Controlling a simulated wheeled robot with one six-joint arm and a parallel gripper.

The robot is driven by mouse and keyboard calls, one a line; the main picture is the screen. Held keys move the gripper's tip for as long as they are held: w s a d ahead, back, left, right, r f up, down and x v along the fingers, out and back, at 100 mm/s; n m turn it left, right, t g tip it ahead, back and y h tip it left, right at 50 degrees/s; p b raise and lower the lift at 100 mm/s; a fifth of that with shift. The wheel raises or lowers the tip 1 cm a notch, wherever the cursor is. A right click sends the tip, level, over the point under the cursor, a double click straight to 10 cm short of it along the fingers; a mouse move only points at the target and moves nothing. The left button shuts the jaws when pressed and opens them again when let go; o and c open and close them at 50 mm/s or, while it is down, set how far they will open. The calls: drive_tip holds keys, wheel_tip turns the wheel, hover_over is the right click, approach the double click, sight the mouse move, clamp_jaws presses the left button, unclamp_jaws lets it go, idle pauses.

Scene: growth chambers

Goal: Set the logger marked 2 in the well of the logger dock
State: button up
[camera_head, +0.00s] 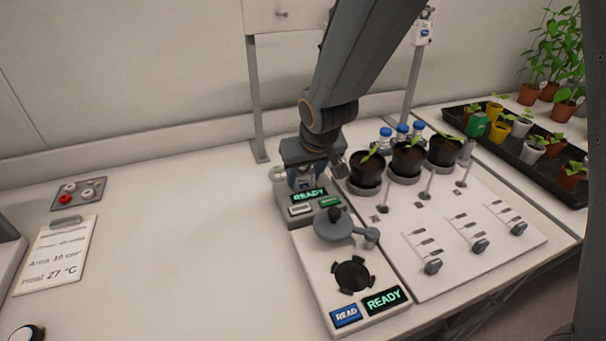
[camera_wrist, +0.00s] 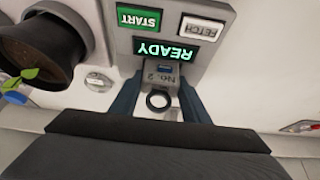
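The logger marked No. 2 (camera_wrist: 160,77), a small grey piece with a blue patch and a ring, shows in the wrist view. My gripper (camera_wrist: 161,84) has a dark finger against each side of it and appears shut on it. The logger is right by the face of a grey unit with a lit READY screen (camera_wrist: 166,50), a green START button and a white button, which looks like the logger dock (camera_head: 310,207). In the head view my gripper (camera_head: 304,178) is over the back of this unit. The well is hidden; I cannot tell whether the logger sits in it.
A reader (camera_head: 322,283) with a swing arm, black round holder and READ button stands in front. To the right are potted seedlings (camera_head: 407,158) on a white panel with levers, blue-capped bottles (camera_head: 402,130) and a black plant tray (camera_head: 517,147).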

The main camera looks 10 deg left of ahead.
drive_tip(key=o, duration=0.5)
drive_tip(key=p+v, duration=0.3)
drive_tip(key=v, duration=0.2)
drive_tip(key=a+p+v, duration=0.1)
drive_tip(key=p+v, duration=0.1)
drive_tip(key=v, duration=0.4)
drive_tip(key=w+p+v, duration=0.1)
drive_tip(key=p+v, duration=0.2)
drive_tip(key=v, duration=0.3)
drive_tip(key=shift+a+r+p, duration=0.3)
drive_tip(key=shift+a+r, duration=0.05)
drive_tip(key=shift+r, duration=0.1)
